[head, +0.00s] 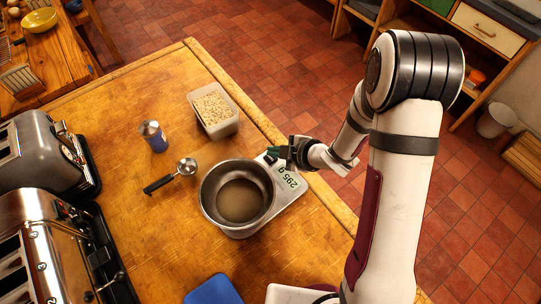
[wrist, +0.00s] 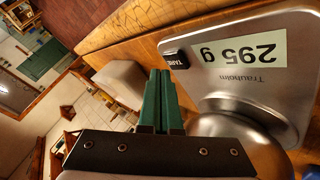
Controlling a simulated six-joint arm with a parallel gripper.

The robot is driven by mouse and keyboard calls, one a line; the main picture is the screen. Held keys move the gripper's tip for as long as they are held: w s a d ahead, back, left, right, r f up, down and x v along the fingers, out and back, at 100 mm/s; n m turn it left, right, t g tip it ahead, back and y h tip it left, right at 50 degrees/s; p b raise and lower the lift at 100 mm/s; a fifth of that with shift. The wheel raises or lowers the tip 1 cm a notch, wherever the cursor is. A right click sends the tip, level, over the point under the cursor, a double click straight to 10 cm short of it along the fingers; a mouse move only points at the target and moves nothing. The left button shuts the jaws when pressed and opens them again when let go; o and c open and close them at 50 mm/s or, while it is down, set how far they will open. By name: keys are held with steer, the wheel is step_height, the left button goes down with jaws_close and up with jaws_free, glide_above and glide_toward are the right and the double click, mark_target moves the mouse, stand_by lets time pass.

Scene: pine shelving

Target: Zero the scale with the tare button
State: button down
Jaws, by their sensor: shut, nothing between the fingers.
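The silver scale (head: 291,197) stands on the wooden table with its display reading 295 g. The display (wrist: 245,53) appears upside down in the wrist view. A steel bowl (head: 209,196) sits on the scale; its inside looks tan, and I cannot tell whether it holds something. The black TARE button (wrist: 175,60) is at the scale's corner beside the display. My gripper (head: 272,152) is at that end of the scale, with green fingers shut and empty. In the wrist view the fingertips (wrist: 159,74) appear just left of the button; I cannot tell whether they touch it.
A tub of oats (head: 214,110), a small blue-and-silver shaker (head: 153,136) and a black-handled scoop (head: 170,176) stand or lie left of the scale. Steel appliances (head: 38,151) line the left side. A blue item (head: 213,291) lies at the front. The table's edge is close behind the scale.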

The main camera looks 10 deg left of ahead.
mark_target(274, 160)
steer(key=shift+f, duration=0.1)
steer(key=shift+f, duration=0.3)
steer(key=shift+f, duration=0.4)
stand_by(0.6)
stand_by(0.4)
steer(key=shift+r, duration=0.8)
steer(key=shift+r, duration=2.5)
